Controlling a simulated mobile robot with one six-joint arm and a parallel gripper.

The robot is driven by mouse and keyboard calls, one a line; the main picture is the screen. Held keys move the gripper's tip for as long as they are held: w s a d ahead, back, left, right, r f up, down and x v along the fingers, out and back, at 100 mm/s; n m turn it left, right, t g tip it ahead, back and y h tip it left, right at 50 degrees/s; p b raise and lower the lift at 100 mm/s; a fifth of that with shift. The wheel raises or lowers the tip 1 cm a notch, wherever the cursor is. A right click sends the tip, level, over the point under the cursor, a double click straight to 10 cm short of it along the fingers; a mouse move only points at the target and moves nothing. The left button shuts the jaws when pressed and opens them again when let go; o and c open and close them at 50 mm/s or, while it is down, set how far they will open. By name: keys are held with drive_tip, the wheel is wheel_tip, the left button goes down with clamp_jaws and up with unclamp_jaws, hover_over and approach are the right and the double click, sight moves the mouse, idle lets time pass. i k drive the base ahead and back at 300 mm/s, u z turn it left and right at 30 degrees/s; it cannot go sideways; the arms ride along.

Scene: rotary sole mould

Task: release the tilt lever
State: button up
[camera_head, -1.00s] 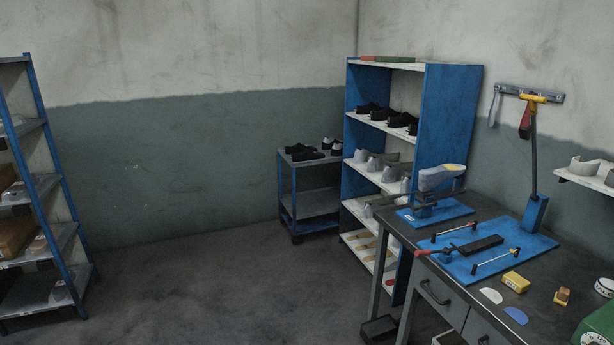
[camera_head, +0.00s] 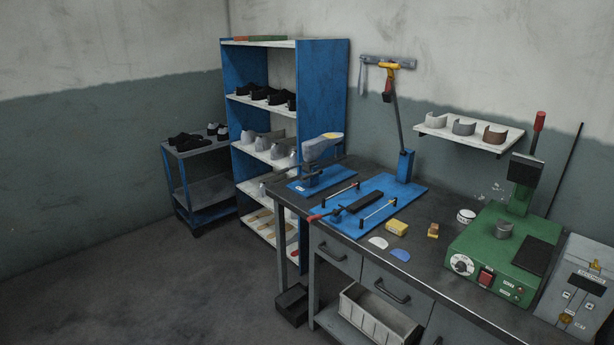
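A lever with a red grip (camera_head: 316,217) lies low along a blue base plate (camera_head: 405,197) on the workbench. A dark flat bar (camera_head: 362,201) lies in line with it, between two thin metal rails on black posts. A green machine (camera_head: 470,232) further right has an upright lever with a red grip (camera_head: 539,122). A grey shoe last with a yellowish top (camera_head: 321,146) sits on a stand with dark arms, on a smaller blue plate. I cannot tell which part is the tilt lever. My gripper is not in view.
The workbench (camera_head: 440,292) has drawers and a white bin (camera_head: 378,318) below. A grey control box (camera_head: 580,290) stands at the right. A blue shelf (camera_head: 320,90) stands behind. The floor at left is clear.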

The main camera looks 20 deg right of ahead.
sight(309, 175)
drive_tip(key=k, duration=1.25)
drive_tip(key=z, duration=0.55)
drive_tip(key=i, duration=2.05)
drive_tip(key=u, duration=0.25)
